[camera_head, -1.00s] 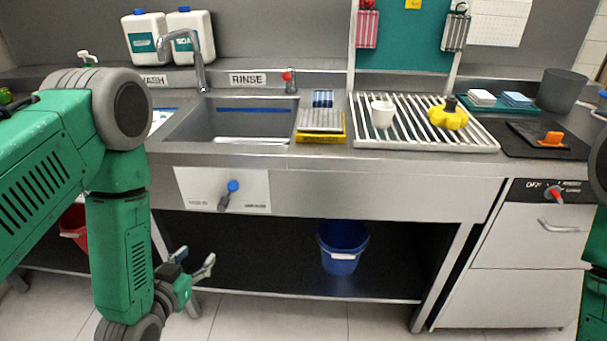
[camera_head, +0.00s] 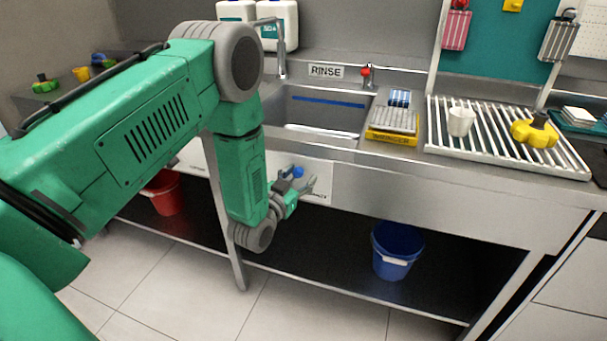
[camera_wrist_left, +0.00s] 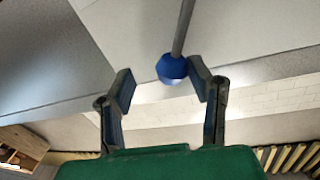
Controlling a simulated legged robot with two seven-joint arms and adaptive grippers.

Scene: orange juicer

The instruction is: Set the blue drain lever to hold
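The blue drain lever knob (camera_head: 298,172) is on the white panel (camera_head: 318,181) on the front of the sink unit. My left gripper (camera_head: 309,186) is in front of that panel, close to the knob. In the left wrist view the blue knob (camera_wrist_left: 172,68) sits at the end of a grey rod, near the open fingers of my left gripper (camera_wrist_left: 164,88). The knob looks nearer the right finger; I cannot tell whether it touches. The panel's printed labels are mostly hidden by my arm. My right gripper is not in view.
The rinse sink (camera_head: 318,112) is above the panel, with a red-topped tap (camera_head: 366,75) behind it. A drying rack (camera_head: 575,163) stands to the right on the counter. A blue bucket (camera_head: 396,255) and a red bucket (camera_head: 167,194) are on the lower shelf.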

